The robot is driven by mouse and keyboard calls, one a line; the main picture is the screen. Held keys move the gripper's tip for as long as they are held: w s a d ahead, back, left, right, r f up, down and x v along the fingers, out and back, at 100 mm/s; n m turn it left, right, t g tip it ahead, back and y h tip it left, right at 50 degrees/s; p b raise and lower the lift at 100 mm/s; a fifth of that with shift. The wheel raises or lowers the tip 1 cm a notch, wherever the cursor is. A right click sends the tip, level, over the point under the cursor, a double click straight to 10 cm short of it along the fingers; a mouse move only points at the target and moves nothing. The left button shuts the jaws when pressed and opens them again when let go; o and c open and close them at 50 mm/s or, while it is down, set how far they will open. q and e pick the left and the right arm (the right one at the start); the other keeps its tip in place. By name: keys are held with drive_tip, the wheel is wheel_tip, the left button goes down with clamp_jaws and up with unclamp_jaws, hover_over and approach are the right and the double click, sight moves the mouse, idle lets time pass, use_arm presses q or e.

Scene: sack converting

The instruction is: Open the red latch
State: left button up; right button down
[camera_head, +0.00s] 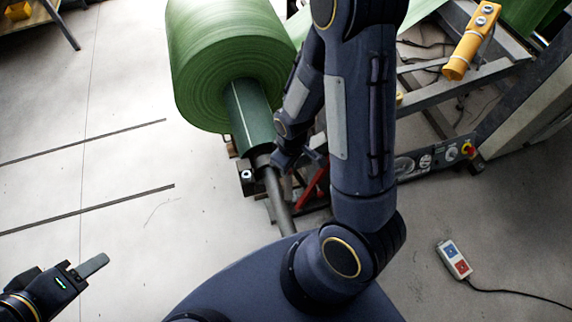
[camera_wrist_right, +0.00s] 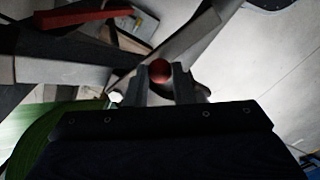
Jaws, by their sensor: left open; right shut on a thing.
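The red latch (camera_head: 312,188) shows in the head view as a red bar beside the shaft, partly hidden by my right arm. In the right wrist view, a round red knob (camera_wrist_right: 160,71) sits between the fingers of my right gripper (camera_wrist_right: 164,84), which is shut on it. I take this knob to be the latch's handle end; its link to the bar is hidden. My left gripper (camera_head: 92,265) is at the lower left of the head view, open and empty, well away from the latch.
A large green roll (camera_head: 228,60) on a core and metal shaft (camera_head: 278,200) stands behind the latch. A control panel (camera_head: 435,158) with a red-and-yellow button is at the right. A pendant (camera_head: 455,260) with a cable lies on the floor. The left floor is clear.

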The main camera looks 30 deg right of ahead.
idle(0.3)
drive_tip(key=c, duration=1.2)
unclamp_jaws()
drive_tip(key=shift+c, duration=0.2)
drive_tip(key=shift+s+d+r+p, duration=0.15)
drive_tip(key=shift+r+p, duration=0.35)
drive_tip(key=shift+r, duration=1.5)
drive_tip(key=shift+d+r+p, duration=0.1)
drive_tip(key=shift+r+p, duration=0.35)
drive_tip(key=shift+r, duration=1.5)
